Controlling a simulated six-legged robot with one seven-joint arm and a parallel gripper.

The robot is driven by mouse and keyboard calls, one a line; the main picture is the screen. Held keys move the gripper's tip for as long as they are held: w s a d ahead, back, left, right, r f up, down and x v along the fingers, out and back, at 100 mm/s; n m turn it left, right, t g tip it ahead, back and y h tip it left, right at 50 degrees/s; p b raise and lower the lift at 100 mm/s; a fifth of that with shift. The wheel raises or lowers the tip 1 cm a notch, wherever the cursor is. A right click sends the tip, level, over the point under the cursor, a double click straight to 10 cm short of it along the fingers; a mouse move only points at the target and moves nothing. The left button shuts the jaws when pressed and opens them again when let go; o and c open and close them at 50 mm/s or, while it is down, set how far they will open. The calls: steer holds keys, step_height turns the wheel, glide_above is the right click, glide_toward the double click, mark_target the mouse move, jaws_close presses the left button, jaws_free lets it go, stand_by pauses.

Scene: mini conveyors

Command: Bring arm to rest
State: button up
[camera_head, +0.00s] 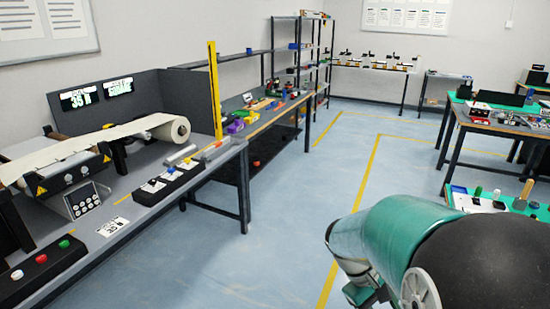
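My arm, with a teal and silver link and a dark rounded part, fills the lower right of the head view. Its end runs down toward the bottom edge. My gripper's fingers do not show, so whether it is open, shut or holding something is hidden.
A grey bench (135,215) with a mini conveyor (90,145) and buttons stands at left. A workbench (262,122) with coloured parts and a shelf rack (318,60) lie beyond. Tables (470,125) with equipment stand at right. The blue floor (285,215) between, with yellow lines, is clear.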

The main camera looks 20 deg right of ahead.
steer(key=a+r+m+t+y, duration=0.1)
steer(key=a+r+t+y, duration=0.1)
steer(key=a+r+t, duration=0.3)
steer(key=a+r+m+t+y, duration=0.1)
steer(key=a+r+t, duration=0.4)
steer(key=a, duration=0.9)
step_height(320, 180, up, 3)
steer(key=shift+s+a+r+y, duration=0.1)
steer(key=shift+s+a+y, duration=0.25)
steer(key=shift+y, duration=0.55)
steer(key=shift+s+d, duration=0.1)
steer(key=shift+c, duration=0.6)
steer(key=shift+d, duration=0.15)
